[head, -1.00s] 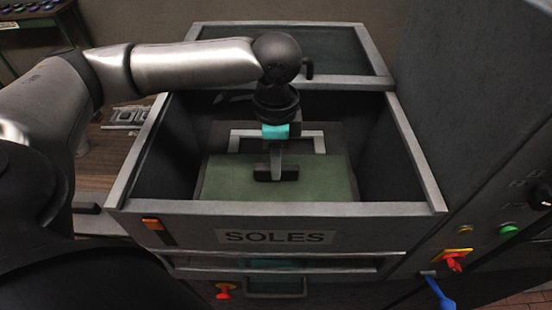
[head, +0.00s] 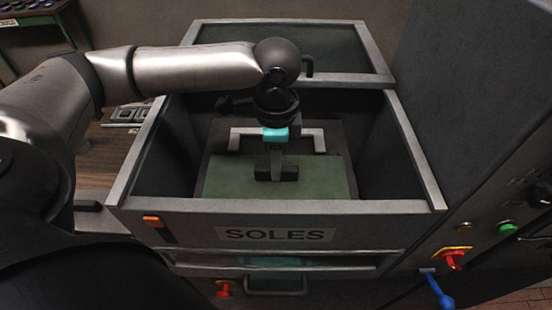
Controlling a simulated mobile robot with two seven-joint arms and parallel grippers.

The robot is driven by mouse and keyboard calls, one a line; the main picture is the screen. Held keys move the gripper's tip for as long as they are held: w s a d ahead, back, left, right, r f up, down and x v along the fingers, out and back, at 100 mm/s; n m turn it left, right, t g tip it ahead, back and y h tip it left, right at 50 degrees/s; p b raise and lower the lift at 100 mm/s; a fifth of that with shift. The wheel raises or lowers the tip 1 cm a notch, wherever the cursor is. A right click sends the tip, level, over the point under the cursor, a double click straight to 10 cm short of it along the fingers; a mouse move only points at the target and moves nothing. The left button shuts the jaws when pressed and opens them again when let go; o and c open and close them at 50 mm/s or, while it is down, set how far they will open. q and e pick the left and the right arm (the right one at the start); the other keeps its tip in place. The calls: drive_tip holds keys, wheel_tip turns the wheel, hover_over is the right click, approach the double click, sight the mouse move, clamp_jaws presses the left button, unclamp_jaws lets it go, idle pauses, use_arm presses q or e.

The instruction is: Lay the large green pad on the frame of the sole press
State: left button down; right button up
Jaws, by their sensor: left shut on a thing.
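The large green pad (head: 320,177) lies flat, low inside the open box of the sole press (head: 275,236), which carries a "SOLES" label. A light grey frame (head: 311,132) shows just behind the pad's far edge. My left gripper (head: 276,174) reaches down into the box from above. It is shut on the green pad near the middle of the pad's far part. The fingertips hide part of the pad. I cannot tell whether the pad rests on anything beneath it. My right gripper is not in view.
The box walls rise around the gripper, with the front rim (head: 330,207) near. A lidded compartment (head: 285,45) stands behind. A dark cabinet (head: 480,100) with a green button (head: 508,229) and a red switch (head: 453,259) stands right. A blue lever (head: 438,292) hangs below.

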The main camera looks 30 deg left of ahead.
use_arm(q)
drive_tip(key=c, duration=0.6)
unclamp_jaws()
drive_tip(key=shift+f, duration=0.15)
wheel_tip(320, 180, up, 15)
drive_tip(key=p, duration=0.3)
